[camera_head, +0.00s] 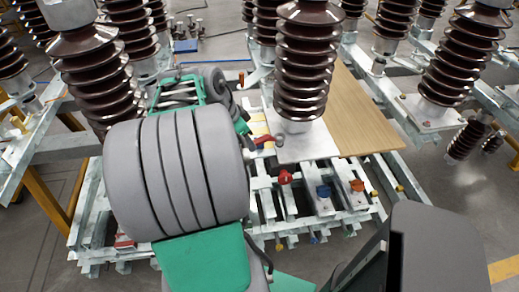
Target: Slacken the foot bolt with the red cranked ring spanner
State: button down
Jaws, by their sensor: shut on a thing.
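The red cranked ring spanner (264,139) shows as a short red piece at the left edge of the pale foot plate under the middle brown insulator (303,65). My gripper (248,142) is small and mostly hidden behind my large grey arm link. It is shut on the spanner's left part. The spanner's right end lies at or very near the foot bolt (280,138), at the plate's left side. I cannot tell whether the ring sits fully around the bolt head.
A wooden board (362,120) lies right of the foot plate. More brown insulators (455,60) stand close around. Open floor (430,175) lies at right.

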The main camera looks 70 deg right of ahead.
jog(key=w+d+m, duration=0.1)
jog(key=m, duration=0.1)
jog(key=w+d+m+g+y+p, duration=0.1)
jog(key=w+d+m, duration=0.1)
jog(key=shift+d+r+m, duration=0.1)
jog(key=shift+d+m, duration=0.15)
jog(key=shift+m, duration=0.05)
notch_tip(320, 180, up, 4)
jog(key=p, duration=0.3)
jog(key=shift+a+f+b, duration=0.1)
jog(key=shift+f+b, duration=1.4)
jog(key=shift+f, duration=0.55)
jog(key=shift+s+f+b, duration=0.1)
jog(key=shift+f+b, duration=1.05)
jog(key=shift+b, duration=0.05)
